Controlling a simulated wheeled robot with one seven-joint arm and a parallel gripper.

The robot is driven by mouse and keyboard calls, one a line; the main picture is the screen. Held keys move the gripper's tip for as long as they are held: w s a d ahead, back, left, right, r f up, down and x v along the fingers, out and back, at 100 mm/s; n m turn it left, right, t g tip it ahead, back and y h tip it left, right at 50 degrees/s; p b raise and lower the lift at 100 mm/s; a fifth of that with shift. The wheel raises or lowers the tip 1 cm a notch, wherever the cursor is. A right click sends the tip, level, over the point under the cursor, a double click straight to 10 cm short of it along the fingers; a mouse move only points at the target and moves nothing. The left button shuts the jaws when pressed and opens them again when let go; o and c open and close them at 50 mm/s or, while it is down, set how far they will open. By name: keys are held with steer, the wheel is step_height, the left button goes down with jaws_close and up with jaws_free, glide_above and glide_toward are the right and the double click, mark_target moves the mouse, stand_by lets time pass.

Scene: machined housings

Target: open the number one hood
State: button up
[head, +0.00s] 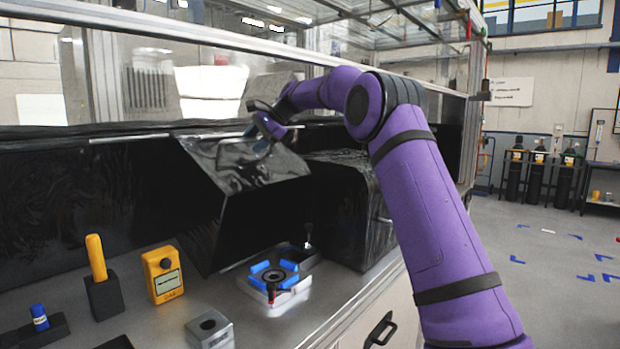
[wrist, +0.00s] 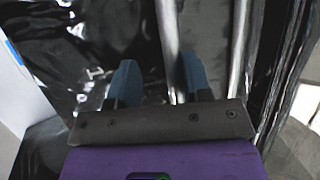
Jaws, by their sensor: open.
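A glossy black hood panel (head: 232,165) is tilted outward, with a dark opening below it. A thin metal bar (head: 215,136) runs along its upper edge. My gripper (head: 264,130) is at that edge. In the wrist view the two blue fingers of my gripper (wrist: 158,82) are spread apart. A metal bar (wrist: 168,35) runs between them, in front of the black panel (wrist: 85,55). I cannot tell whether either finger touches it.
Below the panel, a white fixture with blue jaws (head: 275,278) stands on the metal bench (head: 150,325). A yellow meter (head: 163,275), a yellow-handled tool in a black block (head: 97,262) and a small metal block (head: 209,328) stand to the left. A black-covered box (head: 350,205) is to the right.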

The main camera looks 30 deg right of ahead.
steer(key=t+y, duration=0.1)
steer(key=t, duration=0.1)
glide_above(274, 175)
steer(key=shift+f, duration=0.9)
steer(key=s+d+f+t, duration=0.1)
steer(key=s+d+f, duration=0.1)
steer(key=s, duration=0.3)
steer(key=s+d+f+n+t+y, duration=0.1)
steer(key=s+f, duration=0.3)
steer(key=s, duration=0.1)
steer(key=shift+s+d+t+y, duration=0.3)
steer(key=shift+s+d, duration=0.1)
steer(key=shift+d+r, duration=0.1)
steer(key=s+d+r, duration=0.6)
steer(key=d+r, duration=0.1)
steer(key=r, duration=0.1)
stand_by(0.4)
stand_by(0.4)
